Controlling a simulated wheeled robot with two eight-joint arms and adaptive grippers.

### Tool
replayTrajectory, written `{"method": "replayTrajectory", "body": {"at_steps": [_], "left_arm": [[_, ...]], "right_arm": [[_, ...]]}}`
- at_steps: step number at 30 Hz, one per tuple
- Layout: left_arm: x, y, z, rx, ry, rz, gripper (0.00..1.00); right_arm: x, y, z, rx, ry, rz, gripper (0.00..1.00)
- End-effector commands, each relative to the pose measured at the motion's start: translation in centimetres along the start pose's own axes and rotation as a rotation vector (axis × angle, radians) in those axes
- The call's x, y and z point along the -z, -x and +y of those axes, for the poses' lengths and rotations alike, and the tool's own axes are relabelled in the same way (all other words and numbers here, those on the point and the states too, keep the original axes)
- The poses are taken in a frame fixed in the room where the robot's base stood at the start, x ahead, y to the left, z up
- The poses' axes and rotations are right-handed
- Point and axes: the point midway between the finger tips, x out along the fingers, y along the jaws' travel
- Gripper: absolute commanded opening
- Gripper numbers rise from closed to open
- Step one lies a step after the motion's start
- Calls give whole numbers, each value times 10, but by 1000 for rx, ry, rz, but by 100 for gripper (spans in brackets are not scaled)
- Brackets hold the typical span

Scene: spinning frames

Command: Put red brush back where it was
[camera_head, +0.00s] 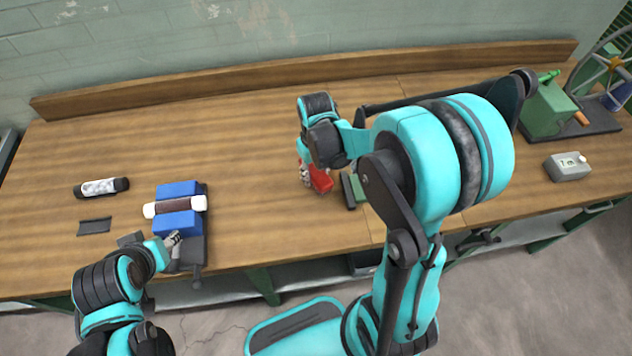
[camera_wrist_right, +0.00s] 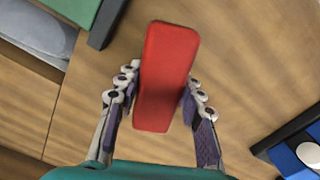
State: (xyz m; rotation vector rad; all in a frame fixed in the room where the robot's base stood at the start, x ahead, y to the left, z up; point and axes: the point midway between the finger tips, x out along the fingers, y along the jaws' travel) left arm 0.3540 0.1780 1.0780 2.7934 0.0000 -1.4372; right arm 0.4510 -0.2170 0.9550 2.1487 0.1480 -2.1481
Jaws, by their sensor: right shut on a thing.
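A red brush (camera_head: 320,179) is between the fingers of my right gripper (camera_head: 306,172) over the middle of the workbench. In the right wrist view the red brush (camera_wrist_right: 166,78) looks like a long red block, and the fingers of my right gripper (camera_wrist_right: 158,105) press on its two sides. I cannot tell its height above the wood. My left gripper (camera_head: 172,240) is at the near edge of a blue and dark fixture (camera_head: 178,222) on the left; its fingertips are too small to judge.
A white roller with a brown middle (camera_head: 175,206) lies across the blue blocks. A black and white cylinder (camera_head: 101,187) and a dark flat plate (camera_head: 94,226) lie left of it. A green machine (camera_head: 547,108) and a grey box (camera_head: 567,166) stand at the right. A green-and-dark thing (camera_head: 350,190) sits right of the brush, partly hidden by my arm.

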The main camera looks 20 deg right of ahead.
Motion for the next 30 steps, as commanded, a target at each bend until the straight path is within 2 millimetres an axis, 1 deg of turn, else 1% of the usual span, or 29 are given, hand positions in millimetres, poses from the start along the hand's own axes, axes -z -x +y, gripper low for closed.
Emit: {"method": "replayTrajectory", "body": {"at_steps": [6,8,15,20,21,22,23,30], "left_arm": [[-8,-11,0,0,0,0,44],[-9,-13,0,0,0,0,44],[-8,-12,0,0,0,0,44],[-11,-16,0,0,0,0,44],[-11,-15,0,0,0,0,44],[-10,-15,0,0,0,0,44],[-10,-14,0,0,0,0,44],[-10,-14,0,0,0,0,44]], "right_arm": [[0,-32,0,0,0,0,10],[0,-38,0,0,0,0,10],[0,-38,0,0,0,0,10],[-1,-43,0,0,0,0,10],[-1,-42,0,0,0,0,48],[-1,-42,0,0,0,0,56],[0,-41,0,0,0,0,58],[-1,-41,0,0,0,0,58]]}}
